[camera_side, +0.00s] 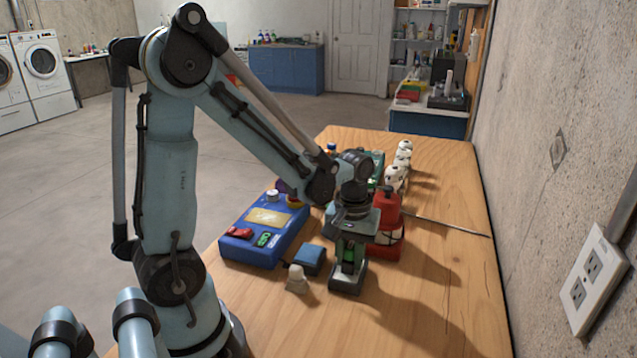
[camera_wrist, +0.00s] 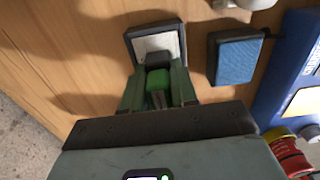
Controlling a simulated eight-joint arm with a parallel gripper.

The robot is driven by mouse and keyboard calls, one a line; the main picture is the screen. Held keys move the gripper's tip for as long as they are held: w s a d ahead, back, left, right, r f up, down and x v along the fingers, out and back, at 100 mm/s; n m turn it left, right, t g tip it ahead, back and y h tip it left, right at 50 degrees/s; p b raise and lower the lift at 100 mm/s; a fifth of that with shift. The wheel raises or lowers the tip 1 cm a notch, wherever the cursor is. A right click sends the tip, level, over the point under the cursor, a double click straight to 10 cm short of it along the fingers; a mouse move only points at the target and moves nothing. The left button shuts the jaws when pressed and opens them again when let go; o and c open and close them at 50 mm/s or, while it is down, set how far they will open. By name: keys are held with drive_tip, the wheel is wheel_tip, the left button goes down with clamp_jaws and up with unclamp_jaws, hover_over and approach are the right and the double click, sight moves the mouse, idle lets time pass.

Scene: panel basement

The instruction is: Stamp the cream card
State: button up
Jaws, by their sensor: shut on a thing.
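My gripper (camera_side: 349,250) is shut on a stamp with a green grip (camera_wrist: 158,79) and a dark block at its end (camera_wrist: 157,61). It points down over a pale card (camera_wrist: 152,43) in a dark frame on the table. The card shows clearly in the wrist view beyond the stamp; the stamp covers its near part. In the side view the dark frame (camera_side: 347,285) is right under the gripper. I cannot tell whether the stamp touches the card. A blue ink pad (camera_wrist: 237,58) lies beside the card, and shows left of the gripper in the side view (camera_side: 309,257).
A small pale knob-like piece (camera_side: 297,280) stands near the ink pad. A blue box (camera_side: 246,252) with a cream panel and coloured pieces lies to the left. The wooden table is clear at the front right.

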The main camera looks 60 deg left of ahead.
drive_tip(key=shift+r, duration=0.1)
drive_tip(key=shift+r, duration=3.45)
